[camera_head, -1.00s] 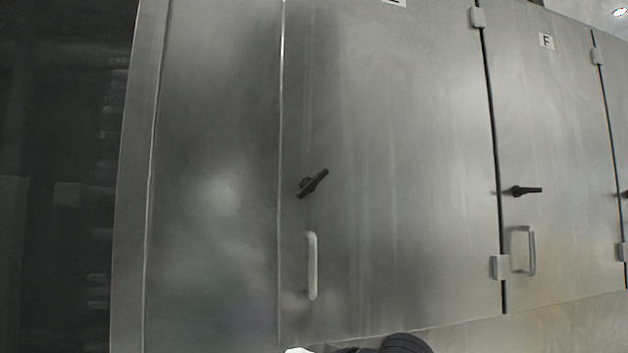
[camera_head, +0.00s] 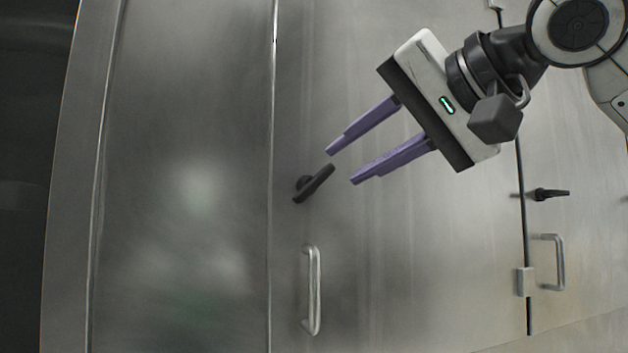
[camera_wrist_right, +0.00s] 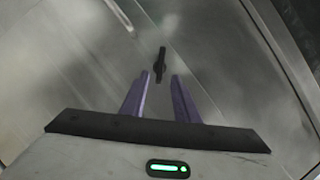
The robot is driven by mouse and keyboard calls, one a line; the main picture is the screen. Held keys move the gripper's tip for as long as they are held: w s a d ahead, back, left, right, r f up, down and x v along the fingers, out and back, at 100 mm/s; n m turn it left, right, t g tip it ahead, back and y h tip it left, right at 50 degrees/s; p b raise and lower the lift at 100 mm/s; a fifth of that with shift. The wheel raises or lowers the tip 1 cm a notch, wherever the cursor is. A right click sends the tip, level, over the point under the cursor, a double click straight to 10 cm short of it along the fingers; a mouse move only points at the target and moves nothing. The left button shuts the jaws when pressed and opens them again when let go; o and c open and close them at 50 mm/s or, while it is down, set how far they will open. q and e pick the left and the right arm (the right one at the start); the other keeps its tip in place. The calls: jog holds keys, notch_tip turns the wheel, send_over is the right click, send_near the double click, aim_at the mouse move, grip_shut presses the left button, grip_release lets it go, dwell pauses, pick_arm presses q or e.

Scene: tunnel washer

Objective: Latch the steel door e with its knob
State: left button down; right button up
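Steel door E (camera_head: 400,250) is the brushed panel in the middle of the head view, its left edge flush along the seam with the panel beside it. Its black knob (camera_head: 314,184) is a short bar tilted up to the right, above the door's vertical handle (camera_head: 313,290). My right gripper (camera_head: 341,167) is open and empty, its two purple fingers pointing at the knob from the upper right. In the right wrist view the knob (camera_wrist_right: 160,65) lies just ahead of the fingertips, apart from them. My left gripper is not in view.
Another door stands at the right, with a black knob (camera_head: 550,194) lying level and a handle (camera_head: 557,262). A hinge block (camera_head: 524,282) sits at the seam between the doors. A plain steel panel (camera_head: 185,150) is left of door E.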

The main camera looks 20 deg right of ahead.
aim_at(323, 177)
jog(key=p+x, duration=0.1)
jog(key=x, duration=0.7)
jog(key=shift+w+a+f, duration=0.1)
jog(key=shift+w+a, duration=0.05)
jog(key=shift+w, duration=0.15)
grip_shut()
